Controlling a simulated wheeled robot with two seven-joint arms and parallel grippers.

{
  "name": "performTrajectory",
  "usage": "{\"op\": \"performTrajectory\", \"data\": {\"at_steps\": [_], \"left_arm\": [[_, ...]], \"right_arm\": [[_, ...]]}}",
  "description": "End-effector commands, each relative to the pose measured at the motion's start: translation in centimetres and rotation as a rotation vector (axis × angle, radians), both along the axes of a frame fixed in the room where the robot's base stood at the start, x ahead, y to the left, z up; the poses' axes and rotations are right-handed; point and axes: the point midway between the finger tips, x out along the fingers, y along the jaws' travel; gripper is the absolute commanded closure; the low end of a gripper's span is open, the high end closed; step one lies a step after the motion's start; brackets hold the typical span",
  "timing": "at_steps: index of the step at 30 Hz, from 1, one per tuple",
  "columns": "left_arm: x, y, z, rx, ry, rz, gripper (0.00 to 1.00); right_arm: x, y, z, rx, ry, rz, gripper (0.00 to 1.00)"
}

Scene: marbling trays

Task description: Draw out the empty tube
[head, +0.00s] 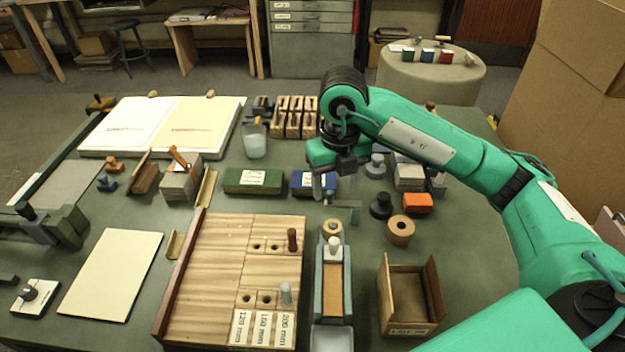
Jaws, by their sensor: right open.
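A wooden rack (215,260) with paired round holes stands at the front centre of the table. A brown tube (292,240) stands upright in its upper right part, and a grey tube (286,293) stands in its lower right part. I cannot tell from here which tube is empty. Labels (263,328) reading 120 mm, 160 mm and 200 mm lie along its front. My right gripper (333,195) is open with its fingers down, behind and to the right of the rack, apart from both tubes. My left gripper is not in view.
A narrow grey tray (346,290) stands right of the rack, then an open wooden box (433,290). Blue (313,182) and green (253,180) blocks lie behind the rack.

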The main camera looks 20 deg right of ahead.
Motion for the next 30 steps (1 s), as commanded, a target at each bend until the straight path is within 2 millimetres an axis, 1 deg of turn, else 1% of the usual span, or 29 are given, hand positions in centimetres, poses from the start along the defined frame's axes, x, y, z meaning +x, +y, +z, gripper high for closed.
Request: {"op": "performTrajectory", "data": {"at_steps": [5, 8, 17, 21, 24, 30], "left_arm": [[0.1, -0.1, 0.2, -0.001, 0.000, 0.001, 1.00], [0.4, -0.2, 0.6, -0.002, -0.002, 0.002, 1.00], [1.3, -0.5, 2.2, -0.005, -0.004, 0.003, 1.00], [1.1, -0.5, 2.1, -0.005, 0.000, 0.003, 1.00], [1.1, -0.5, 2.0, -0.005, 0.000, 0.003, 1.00], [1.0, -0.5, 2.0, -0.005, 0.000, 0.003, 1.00]], "right_arm": [[0.0, 0.0, -0.9, 0.000, 0.002, 0.000, 0.39], [-0.1, 0.0, -2.1, 0.000, 0.003, -0.001, 0.39], [-0.1, 0.0, -6.7, 0.000, 0.005, -0.001, 0.39], [-0.1, 0.0, -9.4, -0.001, 0.006, -0.001, 0.39], [-0.1, 0.0, -11.1, -0.001, 0.005, -0.001, 0.39], [0.0, 0.0, -13.2, 0.000, 0.001, -0.001, 0.39]]}}
